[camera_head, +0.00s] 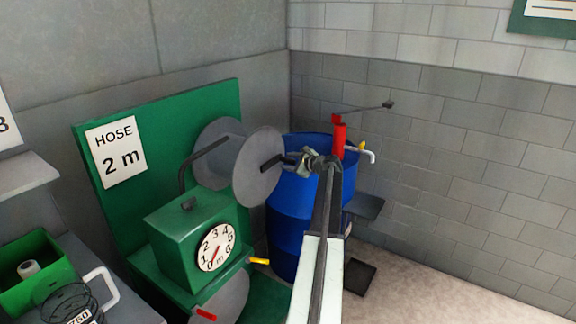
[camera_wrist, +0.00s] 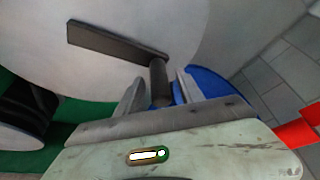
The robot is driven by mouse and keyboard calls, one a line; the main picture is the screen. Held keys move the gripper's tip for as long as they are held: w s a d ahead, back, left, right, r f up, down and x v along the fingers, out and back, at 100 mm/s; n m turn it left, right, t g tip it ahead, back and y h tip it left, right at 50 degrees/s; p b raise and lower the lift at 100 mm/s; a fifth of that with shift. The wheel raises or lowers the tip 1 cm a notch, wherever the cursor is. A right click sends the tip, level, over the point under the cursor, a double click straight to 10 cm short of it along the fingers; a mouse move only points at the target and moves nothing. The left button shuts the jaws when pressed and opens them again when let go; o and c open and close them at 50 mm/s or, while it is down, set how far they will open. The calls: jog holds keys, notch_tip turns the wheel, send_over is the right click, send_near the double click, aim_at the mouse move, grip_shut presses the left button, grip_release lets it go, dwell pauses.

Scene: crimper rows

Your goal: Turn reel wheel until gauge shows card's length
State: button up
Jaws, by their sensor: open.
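The grey reel wheel (camera_head: 259,178) faces my gripper, with a second grey disc behind it. Its dark crank arm (camera_wrist: 110,38) and handle peg (camera_wrist: 158,78) show in the wrist view. My gripper (camera_head: 296,160) is open at the wheel; its two fingers stand on either side of the peg in the wrist view, and I cannot tell whether they touch it. The white gauge (camera_head: 216,247) is on a green box, numbered 0 to 6 m; its red needle seems to point low, near 0. The card (camera_head: 116,151) reads "HOSE 2 m".
A blue barrel (camera_head: 287,233) with a red part (camera_head: 339,138) on top stands right behind my gripper. A green bin (camera_head: 62,262) and coiled black cable (camera_head: 70,303) lie lower left.

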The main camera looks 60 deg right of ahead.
grip_shut()
dwell(1.4)
